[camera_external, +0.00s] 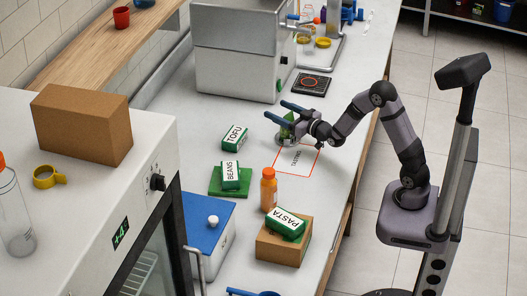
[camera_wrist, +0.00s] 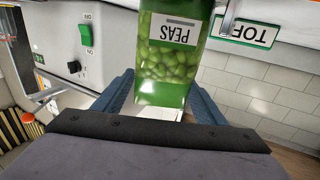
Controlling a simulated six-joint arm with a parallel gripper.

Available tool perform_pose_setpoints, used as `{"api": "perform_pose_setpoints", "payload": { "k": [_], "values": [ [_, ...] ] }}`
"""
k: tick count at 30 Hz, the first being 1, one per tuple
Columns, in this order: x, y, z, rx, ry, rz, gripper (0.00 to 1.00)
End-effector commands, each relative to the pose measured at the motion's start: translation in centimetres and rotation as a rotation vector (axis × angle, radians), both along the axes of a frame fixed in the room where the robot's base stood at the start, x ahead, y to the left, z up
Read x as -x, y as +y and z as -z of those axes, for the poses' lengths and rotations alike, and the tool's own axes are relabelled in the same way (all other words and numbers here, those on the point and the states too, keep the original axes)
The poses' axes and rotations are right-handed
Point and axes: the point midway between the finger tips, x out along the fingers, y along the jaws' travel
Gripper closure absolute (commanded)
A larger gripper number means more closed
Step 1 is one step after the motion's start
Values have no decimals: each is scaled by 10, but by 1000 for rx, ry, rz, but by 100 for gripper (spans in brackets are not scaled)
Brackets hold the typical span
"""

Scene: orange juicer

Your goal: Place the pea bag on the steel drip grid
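The pea bag (camera_wrist: 165,60) is green with a clear window of peas and a white PEAS label, upside down in the wrist view. My gripper (camera_wrist: 163,90) has its two blue fingers along both sides of the bag, with no clear gap, so it looks shut on it. In the external view my gripper (camera_external: 287,121) is over the counter near the white machine, and the bag (camera_external: 285,132) is partly hidden between the fingers. I cannot tell whether the bag touches the counter. I cannot make out the steel drip grid with certainty.
A black plate with a red ring (camera_external: 310,84) lies beside the white machine (camera_external: 238,75). The tofu pack (camera_external: 235,138), beans pack (camera_external: 231,175), orange-capped bottle (camera_external: 268,191) and pasta pack (camera_external: 286,223) stand nearer the front. A red-outlined TESTING area (camera_external: 297,158) is bare.

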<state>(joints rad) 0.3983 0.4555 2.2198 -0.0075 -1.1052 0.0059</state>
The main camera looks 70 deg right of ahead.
Motion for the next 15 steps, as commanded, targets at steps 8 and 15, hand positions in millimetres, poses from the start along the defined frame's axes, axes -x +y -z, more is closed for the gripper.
{"api": "perform_pose_setpoints", "payload": {
  "k": [8, 15],
  "values": [
    [0, 0, -6, 0, 0, 0, 35],
    [26, 11, -2, 0, 0, 0, 35]
  ]
}}
